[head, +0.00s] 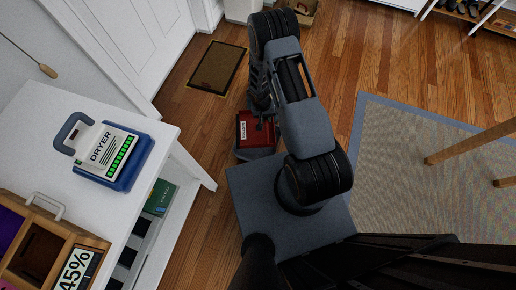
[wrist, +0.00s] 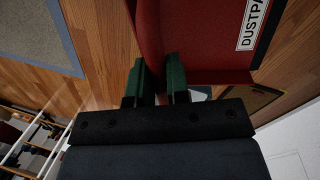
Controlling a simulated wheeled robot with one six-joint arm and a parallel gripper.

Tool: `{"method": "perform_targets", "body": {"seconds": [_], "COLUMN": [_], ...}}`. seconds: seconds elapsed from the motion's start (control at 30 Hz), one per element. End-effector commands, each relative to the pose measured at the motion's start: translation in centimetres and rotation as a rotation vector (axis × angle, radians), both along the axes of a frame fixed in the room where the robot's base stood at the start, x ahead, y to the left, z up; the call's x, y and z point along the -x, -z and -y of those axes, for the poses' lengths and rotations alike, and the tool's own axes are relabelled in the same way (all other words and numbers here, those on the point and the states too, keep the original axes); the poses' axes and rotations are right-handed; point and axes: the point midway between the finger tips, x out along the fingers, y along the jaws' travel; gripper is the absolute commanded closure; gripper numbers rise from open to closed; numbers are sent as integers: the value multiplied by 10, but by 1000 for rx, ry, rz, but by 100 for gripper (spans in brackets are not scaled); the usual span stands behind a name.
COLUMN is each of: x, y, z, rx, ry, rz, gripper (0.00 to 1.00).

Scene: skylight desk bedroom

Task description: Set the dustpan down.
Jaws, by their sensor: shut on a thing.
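The red dustpan (head: 254,130) shows in the head view beside my arm, low over or on the wood floor; I cannot tell if it touches the floor. In the wrist view the red dustpan (wrist: 205,35) fills the top, with part of a white label reading "DUSTPA" on it. In the head view the gripper (head: 262,108) is mostly hidden by my arm. A grey piece shows just below the red part in the head view.
A white desk (head: 165,128) with a blue dryer box (head: 110,155) and a wooden organizer (head: 45,240) stands at the left. A brown doormat (head: 217,68) lies by the white door. A grey rug (head: 420,150) with a blue border lies at the right.

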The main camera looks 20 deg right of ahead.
Motion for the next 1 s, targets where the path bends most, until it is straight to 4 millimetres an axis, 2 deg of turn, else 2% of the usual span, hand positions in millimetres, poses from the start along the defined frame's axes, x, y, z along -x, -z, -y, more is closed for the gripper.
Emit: {"method": "perform_targets", "body": {"seconds": [0.03, 0.1, 0.3, 0.4, 0.6, 0.77, 1.0], "x": [-3, -6, -13, -16, -20, -22, -21], "y": [42, 71, 140, 167, 201, 217, 259], "z": [3, 7, 16, 20, 25, 26, 27], "rx": [0, -1, -3, -5, -9, -10, -11], "ry": [36, 87, 221, 272, 348, 376, 385], "rz": [2, 2, 2, 2, 1, 1, -2], "gripper": [100, 100, 100, 100, 100, 100, 100]}}
